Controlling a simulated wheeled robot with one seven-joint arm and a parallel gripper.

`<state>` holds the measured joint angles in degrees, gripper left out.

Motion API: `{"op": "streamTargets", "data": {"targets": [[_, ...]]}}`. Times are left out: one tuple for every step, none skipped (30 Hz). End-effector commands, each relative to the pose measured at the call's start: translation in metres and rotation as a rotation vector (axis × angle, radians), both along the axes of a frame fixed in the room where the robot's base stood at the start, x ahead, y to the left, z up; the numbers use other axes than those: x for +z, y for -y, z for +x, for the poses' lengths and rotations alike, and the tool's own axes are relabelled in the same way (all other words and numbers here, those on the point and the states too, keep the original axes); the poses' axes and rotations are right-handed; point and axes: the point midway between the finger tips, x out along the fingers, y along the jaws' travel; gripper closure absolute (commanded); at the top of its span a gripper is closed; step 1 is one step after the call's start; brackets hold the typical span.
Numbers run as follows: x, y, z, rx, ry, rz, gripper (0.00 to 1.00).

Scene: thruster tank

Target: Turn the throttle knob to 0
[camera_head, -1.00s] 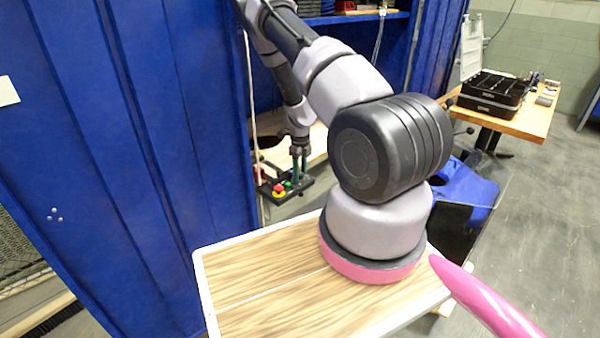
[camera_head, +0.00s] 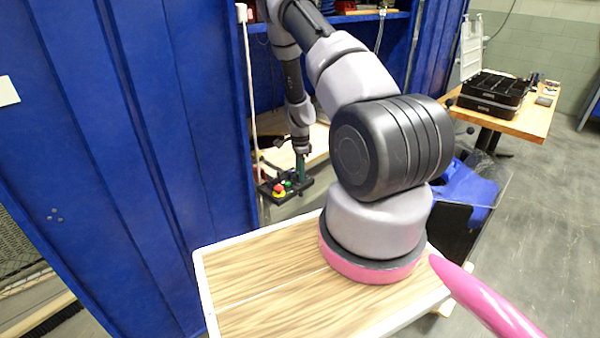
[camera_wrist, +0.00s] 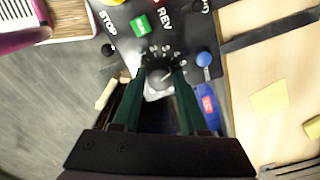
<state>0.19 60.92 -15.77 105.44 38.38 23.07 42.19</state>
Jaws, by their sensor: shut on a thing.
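The throttle knob (camera_wrist: 160,78) is a small dark round knob with a light pointer area, set in a ring of white numbers on the black control panel (camera_wrist: 118,45). In the wrist view my gripper (camera_wrist: 158,84) has its two green fingers on either side of the knob, shut on it. The fingers hide part of the knob and its scale, so I cannot tell its exact setting. In the head view my gripper (camera_head: 301,168) points down at the small black control box (camera_head: 288,193), and the knob itself is too small to make out.
Blue cabinet walls (camera_head: 130,130) flank the opening.

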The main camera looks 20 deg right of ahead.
Motion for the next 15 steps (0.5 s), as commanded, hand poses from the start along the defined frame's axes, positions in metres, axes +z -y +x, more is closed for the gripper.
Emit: {"op": "streamTargets", "data": {"targets": [[0.0001, 0.0016, -0.0001, 0.044, 0.001, -0.001, 1.00], [0.0001, 0.0013, -0.0001, 0.071, 0.001, -0.001, 1.00], [0.0001, 0.0010, 0.0000, 0.110, 0.000, 0.000, 1.00], [0.0001, 0.0010, 0.0000, 0.139, 0.000, 0.000, 1.00], [0.0002, 0.0013, -0.0001, 0.166, 0.001, -0.001, 1.00], [0.0002, 0.0016, 0.0000, 0.205, 0.001, -0.001, 1.00], [0.0002, 0.0015, 0.0001, 0.232, 0.001, -0.001, 1.00], [0.0002, 0.0013, 0.0001, 0.262, 0.001, -0.001, 1.00], [0.0002, 0.0013, 0.0002, 0.301, 0.001, -0.001, 1.00], [0.0003, 0.0013, 0.0002, 0.328, 0.001, -0.001, 1.00], [0.0003, 0.0015, 0.0002, 0.358, 0.001, -0.001, 1.00], [0.0003, 0.0014, 0.0002, 0.394, 0.001, -0.001, 1.00], [0.0002, 0.0014, 0.0001, 0.423, 0.001, -0.001, 1.00], [0.0002, 0.0013, 0.0001, 0.452, 0.001, 0.000, 1.00], [0.0002, 0.0014, 0.0002, 0.489, 0.001, -0.001, 1.00]]}}
